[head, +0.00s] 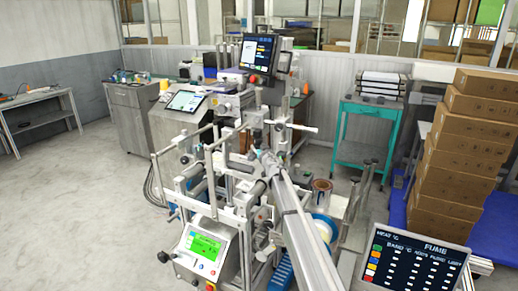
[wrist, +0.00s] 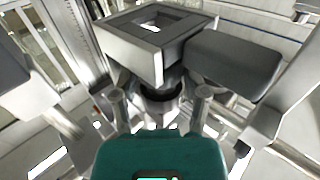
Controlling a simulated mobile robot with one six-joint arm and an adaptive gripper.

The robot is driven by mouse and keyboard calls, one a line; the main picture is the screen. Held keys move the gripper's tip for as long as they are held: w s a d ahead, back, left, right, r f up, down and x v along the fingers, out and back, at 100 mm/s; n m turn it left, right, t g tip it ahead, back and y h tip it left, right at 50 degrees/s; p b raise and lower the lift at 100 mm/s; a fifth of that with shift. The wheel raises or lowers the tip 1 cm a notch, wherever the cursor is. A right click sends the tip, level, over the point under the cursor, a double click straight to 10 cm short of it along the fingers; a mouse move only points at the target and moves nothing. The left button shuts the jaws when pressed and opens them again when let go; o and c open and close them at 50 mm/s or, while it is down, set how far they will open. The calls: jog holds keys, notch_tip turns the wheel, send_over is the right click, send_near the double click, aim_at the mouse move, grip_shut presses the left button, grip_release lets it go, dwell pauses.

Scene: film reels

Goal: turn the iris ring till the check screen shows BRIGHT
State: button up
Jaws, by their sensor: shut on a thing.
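In the wrist view my gripper (wrist: 160,98), with its teal body at the bottom, has its two grey fingers on either side of a dark round ring (wrist: 158,112), which I take for the iris ring. It is shut on this ring, below a square grey hood (wrist: 130,50). Much of the ring is hidden or in shadow, and no marks on it are readable. In the head view the ring cannot be made out among the machine parts. A dark monitor (head: 258,56) stands above the machine. I cannot tell which display is the check screen, and I read no BRIGHT.
A grey rounded block (wrist: 235,65) sits close right of the hood. The machine carries a green-lit panel (head: 204,246); a tablet (head: 185,101) lies behind. Stacked cartons (head: 465,145) and a teal cart (head: 363,143) are right; floor is free left.

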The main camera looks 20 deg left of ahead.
jog(key=shift+d+n+g+y, duration=0.1)
jog(key=shift+n+g+y, duration=0.3)
jog(key=shift+y, duration=0.1)
jog(key=o, duration=1.1)
jog(key=shift+o, duration=0.2)
jog(key=v, duration=1.2)
jog(key=shift+r, duration=0.1)
